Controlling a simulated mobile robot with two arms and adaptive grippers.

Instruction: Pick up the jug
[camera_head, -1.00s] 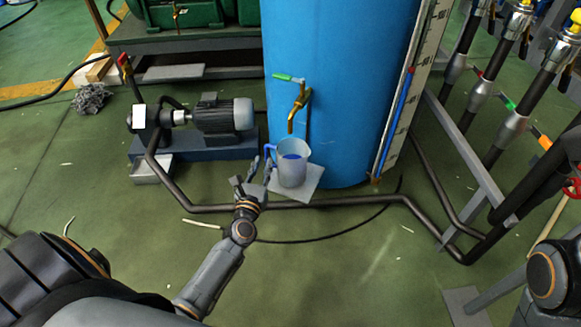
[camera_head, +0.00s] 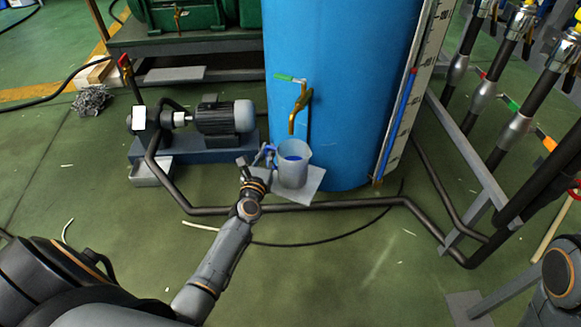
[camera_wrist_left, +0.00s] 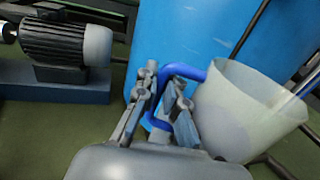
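The jug (camera_head: 293,172) is a pale translucent cup with a blue handle and blue contents showing inside. It stands upright on a light grey plate (camera_head: 313,184) under a brass tap. My left gripper (camera_head: 257,162) is at the jug's left side, at the handle. In the left wrist view, the jug (camera_wrist_left: 235,112) is on the right. The two fingers of my left gripper (camera_wrist_left: 163,100) are apart, with the upright part of the blue handle between them. No firm grip on the handle shows. My right gripper is out of view.
A large blue tank (camera_head: 340,90) stands right behind the jug, with the brass tap (camera_head: 298,112) above it. A pump with a motor (camera_head: 222,117) is to the left. A dark pipe (camera_head: 345,204) runs low in front. Open green floor lies nearer.

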